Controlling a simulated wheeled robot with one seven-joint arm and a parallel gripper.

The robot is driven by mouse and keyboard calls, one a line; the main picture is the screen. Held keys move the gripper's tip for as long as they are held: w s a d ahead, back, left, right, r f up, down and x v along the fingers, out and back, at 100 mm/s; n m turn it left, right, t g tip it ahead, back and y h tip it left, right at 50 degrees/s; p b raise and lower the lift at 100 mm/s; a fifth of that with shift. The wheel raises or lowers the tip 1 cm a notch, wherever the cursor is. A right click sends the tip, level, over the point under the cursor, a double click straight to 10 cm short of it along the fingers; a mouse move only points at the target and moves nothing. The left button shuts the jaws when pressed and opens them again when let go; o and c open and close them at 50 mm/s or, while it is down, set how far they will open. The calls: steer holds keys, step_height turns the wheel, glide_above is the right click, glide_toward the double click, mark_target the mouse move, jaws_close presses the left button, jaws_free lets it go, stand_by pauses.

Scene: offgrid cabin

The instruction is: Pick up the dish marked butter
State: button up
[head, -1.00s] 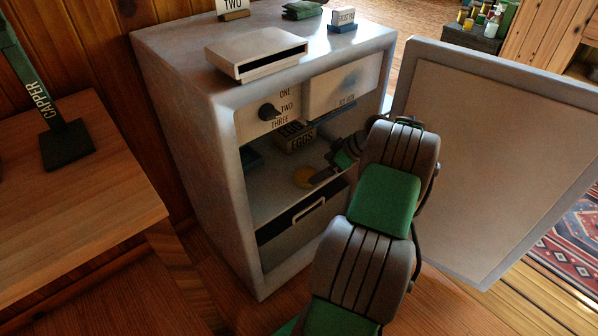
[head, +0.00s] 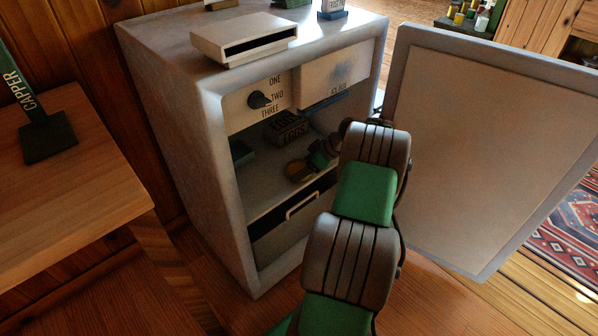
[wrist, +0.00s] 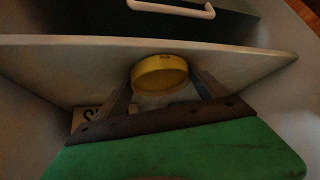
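The butter dish is a round yellow dish (wrist: 160,74) on the fridge shelf; a small dark mark on its rim is too small to read. In the head view the dish (head: 297,171) is partly covered by my gripper (head: 312,165). In the wrist view my gripper (wrist: 161,80) has one finger on each side of the dish. The fingers are spread, close to its sides; I cannot tell whether they touch it. The dish appears to rest on the shelf.
An eggs box (head: 287,129) stands deeper on the shelf, and its lettering shows in the wrist view (wrist: 88,117). A drawer with a white handle (head: 302,205) is below. The control panel (head: 262,98) is above. The fridge door (head: 490,150) stands open at right.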

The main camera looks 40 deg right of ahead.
steer(key=c, duration=1.1)
steer(key=shift+r, duration=0.1)
